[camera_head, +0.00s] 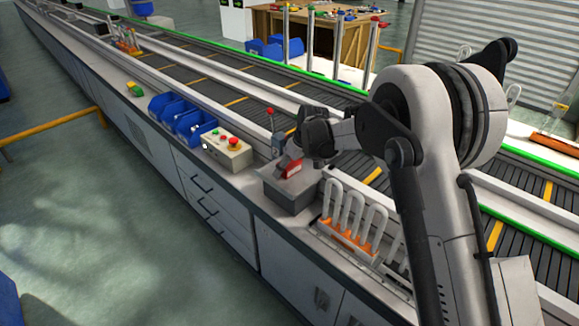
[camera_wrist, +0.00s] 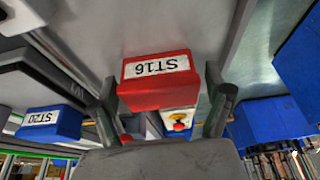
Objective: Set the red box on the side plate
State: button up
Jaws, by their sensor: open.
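The red box (camera_head: 292,169) is at the top of a grey block (camera_head: 290,194) on the bench, just under my gripper (camera_head: 289,157). In the wrist view the red box (camera_wrist: 157,92) has a white label reading "ST16", upside down, and lies between the two open fingers of my gripper (camera_wrist: 163,112). Whether a finger touches the box is unclear. My gripper partly hides the box and block top in the head view. I cannot tell for sure which surface is the side plate; the grey block's flat top carries the box.
A control box (camera_head: 227,148) with a red button and blue bins (camera_head: 190,124) stand left of the block. A rack of white U-shaped tubes (camera_head: 352,222) on an orange base stands close at its right. A conveyor (camera_head: 235,92) runs behind. A blue "ST20" box (camera_wrist: 48,122) shows in the wrist view.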

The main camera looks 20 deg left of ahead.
jog(key=v, duration=1.2)
jog(key=shift+r, duration=0.15)
jog(key=s+d+r+m+t, duration=0.1)
jog(key=s+d+r+m, duration=0.1)
jog(key=s+d+r, duration=0.5)
jog(key=s+d+r+m+t+h, duration=0.1)
jog(key=s+d+r+m, duration=0.15)
jog(key=d, duration=0.75)
jog(key=s+d+r+m+t, duration=0.15)
jog(key=s+d+r, duration=0.3)
jog(key=d, duration=0.45)
jog(key=s+d+f+m+t+h, duration=0.1)
jog(key=s+d+f+m, duration=0.1)
jog(key=s+d, duration=0.6)
jog(key=s+d+f+m+t+h, duration=0.1)
jog(key=s+d+m, duration=0.4)
jog(key=s, duration=0.9)
jog(key=d+f+h, duration=0.1)
jog(key=d, duration=0.2)
jog(key=shift+s+d, duration=0.25)
jog(key=shift+s, duration=0.05)
